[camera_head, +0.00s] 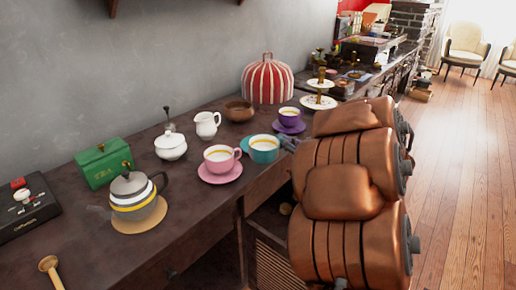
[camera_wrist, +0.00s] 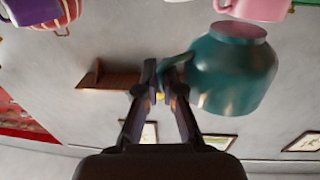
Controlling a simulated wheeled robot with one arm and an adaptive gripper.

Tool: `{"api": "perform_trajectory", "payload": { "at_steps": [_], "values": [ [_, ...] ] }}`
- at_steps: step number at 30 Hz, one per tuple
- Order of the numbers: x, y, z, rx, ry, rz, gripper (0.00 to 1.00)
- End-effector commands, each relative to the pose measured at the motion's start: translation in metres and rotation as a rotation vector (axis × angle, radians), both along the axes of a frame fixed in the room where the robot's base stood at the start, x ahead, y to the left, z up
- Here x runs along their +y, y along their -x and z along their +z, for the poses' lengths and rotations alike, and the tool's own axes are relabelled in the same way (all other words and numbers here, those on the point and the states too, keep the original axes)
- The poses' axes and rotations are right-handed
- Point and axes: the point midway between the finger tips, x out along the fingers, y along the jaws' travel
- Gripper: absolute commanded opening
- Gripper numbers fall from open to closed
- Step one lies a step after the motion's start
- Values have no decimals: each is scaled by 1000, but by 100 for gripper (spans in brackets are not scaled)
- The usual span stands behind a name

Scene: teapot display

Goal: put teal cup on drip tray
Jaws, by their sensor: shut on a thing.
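The teal cup (camera_head: 264,150), white inside with a yellow band, is near the front edge of the dark table, right of the pink cup (camera_head: 221,158). My gripper (camera_head: 289,141) reaches it from the right. In the wrist view my gripper (camera_wrist: 166,72) is shut on the handle of the teal cup (camera_wrist: 236,70). That view is upside down, and the cup's foot shows clear, with no saucer under it. My arm hides part of the table to the right. I cannot make out a drip tray for certain.
The pink cup stands on a pink saucer (camera_head: 219,175), close beside the teal cup. A purple cup (camera_head: 289,116) is behind it. A white sugar pot (camera_head: 171,146), a creamer (camera_head: 207,125), a wooden bowl (camera_head: 239,110), a green box (camera_head: 103,163) and a striped teapot (camera_head: 137,197) stand around.

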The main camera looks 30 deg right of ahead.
Motion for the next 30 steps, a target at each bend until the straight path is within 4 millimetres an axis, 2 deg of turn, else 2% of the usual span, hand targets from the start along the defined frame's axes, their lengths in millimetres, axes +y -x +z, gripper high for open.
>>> {"api": "perform_trajectory", "payload": {
  "at_steps": [5,8,24,30],
  "values": [
    [-1,-2,0,-1,0,1,0],
    [-4,-12,-2,-1,1,5,0],
    [-46,-101,-11,-3,1,2,0],
    [-57,-125,-13,-3,-1,3,0]
  ]
}}
